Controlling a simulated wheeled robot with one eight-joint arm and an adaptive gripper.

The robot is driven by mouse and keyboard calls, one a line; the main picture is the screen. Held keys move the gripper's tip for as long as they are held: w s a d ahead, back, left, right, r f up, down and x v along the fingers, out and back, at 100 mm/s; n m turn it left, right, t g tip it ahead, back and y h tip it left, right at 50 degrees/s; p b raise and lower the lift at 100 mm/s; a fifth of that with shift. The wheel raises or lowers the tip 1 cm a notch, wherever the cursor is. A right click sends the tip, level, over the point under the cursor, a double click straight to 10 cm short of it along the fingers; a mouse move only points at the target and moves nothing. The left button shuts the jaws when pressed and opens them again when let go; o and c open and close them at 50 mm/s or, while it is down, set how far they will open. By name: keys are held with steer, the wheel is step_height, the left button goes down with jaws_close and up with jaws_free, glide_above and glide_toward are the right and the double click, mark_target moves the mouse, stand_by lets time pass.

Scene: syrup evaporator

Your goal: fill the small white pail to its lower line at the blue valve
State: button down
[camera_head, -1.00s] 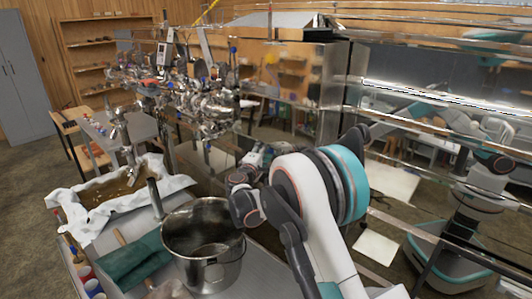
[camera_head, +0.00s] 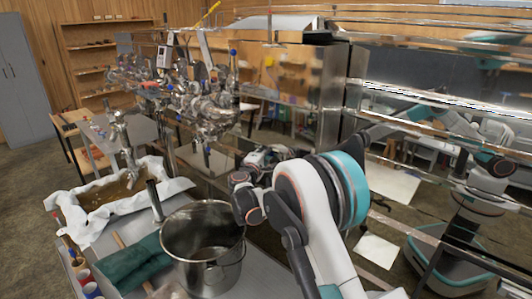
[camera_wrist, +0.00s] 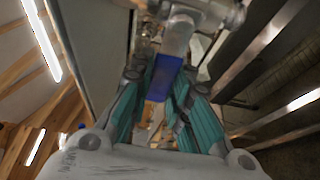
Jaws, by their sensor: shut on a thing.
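In the wrist view, the blue valve handle (camera_wrist: 163,77) hangs below a metal valve body (camera_wrist: 180,32). My gripper (camera_wrist: 160,92) has its teal-padded fingers on either side of the blue handle and is shut on it. In the head view, my arm hides most of the gripper and the handle. I make out no small white pail in either view. Whether anything flows from the valve cannot be seen.
A steel pot (camera_head: 165,240) stands on a metal bench beside a green cloth (camera_head: 132,262). Left of it is a white-lined tray (camera_head: 62,203) with brown liquid. Metal pipework (camera_head: 205,100) fills the middle; steel rails (camera_head: 440,172) run along the right.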

steer(key=shift+f, duration=0.1)
steer(key=shift+s+d+f+n+g+h+p, duration=0.15)
steer(key=shift+s+d+f+n+g+h, duration=0.15)
steer(key=shift+f+n+g, duration=0.8)
steer(key=shift+s+d+f+n+g+h+p, duration=0.1)
steer(key=shift+s+d+f+n+g, duration=0.35)
steer(key=shift+n, duration=1.25)
steer(key=shift+s+d+f+n+g+h+p, duration=0.2)
steer(key=shift+f+n+g, duration=0.35)
steer(key=shift+f+n, duration=0.6)
steer(key=shift+w+d+r+n, duration=0.1)
steer(key=shift+r+n, duration=0.1)
steer(key=shift+n, duration=0.15)
steer(key=c, duration=1.5)
jaws_free()
